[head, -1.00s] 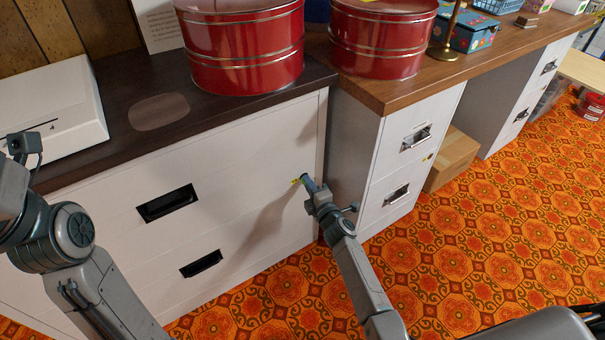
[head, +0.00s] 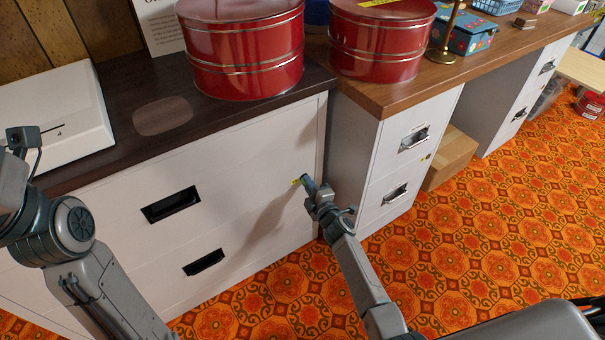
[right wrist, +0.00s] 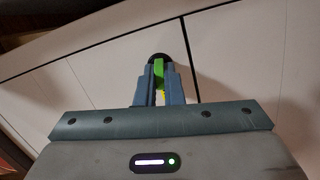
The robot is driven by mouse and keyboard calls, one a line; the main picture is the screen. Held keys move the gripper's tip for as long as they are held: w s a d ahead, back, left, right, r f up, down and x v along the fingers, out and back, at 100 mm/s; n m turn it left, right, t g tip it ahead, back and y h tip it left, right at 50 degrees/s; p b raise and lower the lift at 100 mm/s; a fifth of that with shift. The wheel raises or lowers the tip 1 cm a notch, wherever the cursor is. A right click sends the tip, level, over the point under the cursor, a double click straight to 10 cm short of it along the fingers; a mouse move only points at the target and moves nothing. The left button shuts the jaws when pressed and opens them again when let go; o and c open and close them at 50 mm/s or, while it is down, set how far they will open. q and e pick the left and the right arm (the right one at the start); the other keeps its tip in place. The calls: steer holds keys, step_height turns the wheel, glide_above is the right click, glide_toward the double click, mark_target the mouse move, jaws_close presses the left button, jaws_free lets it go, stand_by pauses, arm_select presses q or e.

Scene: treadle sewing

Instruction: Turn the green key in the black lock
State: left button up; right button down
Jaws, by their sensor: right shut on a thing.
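The green key (right wrist: 159,74) stands between the two fingers of my right gripper (right wrist: 159,92) in the right wrist view, and the fingers are shut on it. The black lock (right wrist: 158,57) is just beyond the fingertips, on the front of the white cabinet (head: 245,165). The key points into the lock, but the fingers hide part of it and I cannot tell how far it is turned. In the head view my right gripper (head: 308,184) reaches the cabinet front near its right edge and covers the lock.
A small yellow tag (head: 295,182) is beside the lock. Two black recessed handles (head: 171,205) are on the cabinet front. Red tins (head: 245,55) stand on top. A second cabinet (head: 408,150) stands close to the right of my gripper. The patterned carpet (head: 480,240) is clear.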

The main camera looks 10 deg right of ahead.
steer(key=shift+w+r, duration=0.1)
steer(key=shift+r, duration=0.15)
steer(key=c, duration=1.5)
jaws_free()
steer(key=shift+f, duration=0.2)
steer(key=shift+c, duration=0.3)
steer(key=d+p+v, duration=0.1)
steer(key=v, duration=0.6)
steer(key=shift+f+p, duration=0.2)
steer(key=shift+p, duration=0.2)
